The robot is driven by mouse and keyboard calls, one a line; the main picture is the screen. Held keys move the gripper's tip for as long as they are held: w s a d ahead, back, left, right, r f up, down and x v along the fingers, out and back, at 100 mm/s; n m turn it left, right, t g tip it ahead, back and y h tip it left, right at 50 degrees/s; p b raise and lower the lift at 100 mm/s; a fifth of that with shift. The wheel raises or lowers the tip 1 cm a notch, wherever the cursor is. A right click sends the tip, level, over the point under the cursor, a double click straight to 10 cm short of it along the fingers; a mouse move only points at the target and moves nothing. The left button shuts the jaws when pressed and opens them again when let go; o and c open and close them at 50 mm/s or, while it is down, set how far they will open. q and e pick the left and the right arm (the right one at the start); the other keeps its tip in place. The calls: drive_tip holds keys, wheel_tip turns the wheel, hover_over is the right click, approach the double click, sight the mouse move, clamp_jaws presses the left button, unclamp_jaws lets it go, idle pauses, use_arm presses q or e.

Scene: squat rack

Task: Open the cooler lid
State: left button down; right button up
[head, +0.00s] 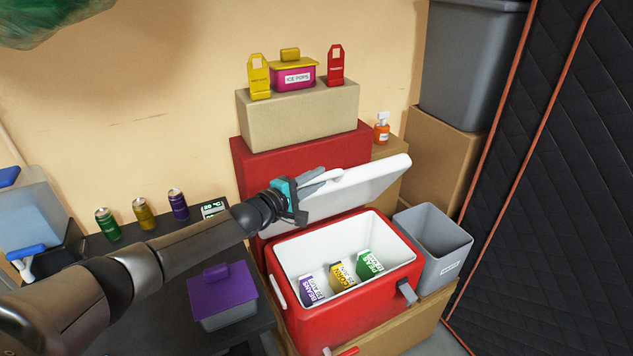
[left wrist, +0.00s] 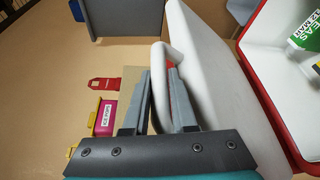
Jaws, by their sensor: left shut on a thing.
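The red cooler (head: 350,325) stands at centre right in the head view, with its white interior exposed. Its white lid (head: 375,180) is raised at a tilt above the back of the cooler. My left gripper (head: 318,181) is at the lid's left part. In the left wrist view, its fingers (left wrist: 162,95) are shut on the lid's white loop handle (left wrist: 159,65). Bean, corn and peas packs lie inside the cooler; the peas pack (head: 369,264) is green. The fingers hide part of the handle. My right gripper is in neither view.
A grey bin (head: 445,240) stands right of the cooler. Behind the lid are a red box (head: 290,150) and a tan block (head: 300,118) bearing an ice pops tub (head: 293,78). A purple-lidded container (head: 222,287) and several cans stand on the dark table at left.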

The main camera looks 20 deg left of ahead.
use_arm(q)
drive_tip(key=shift+r, duration=0.1)
drive_tip(key=c, duration=0.9)
unclamp_jaws()
drive_tip(key=shift+o, duration=0.9)
drive_tip(key=shift+s, duration=0.1)
drive_tip(key=p+v, duration=0.3)
drive_tip(key=v, duration=1.2)
drive_tip(key=shift+a, duration=0.1)
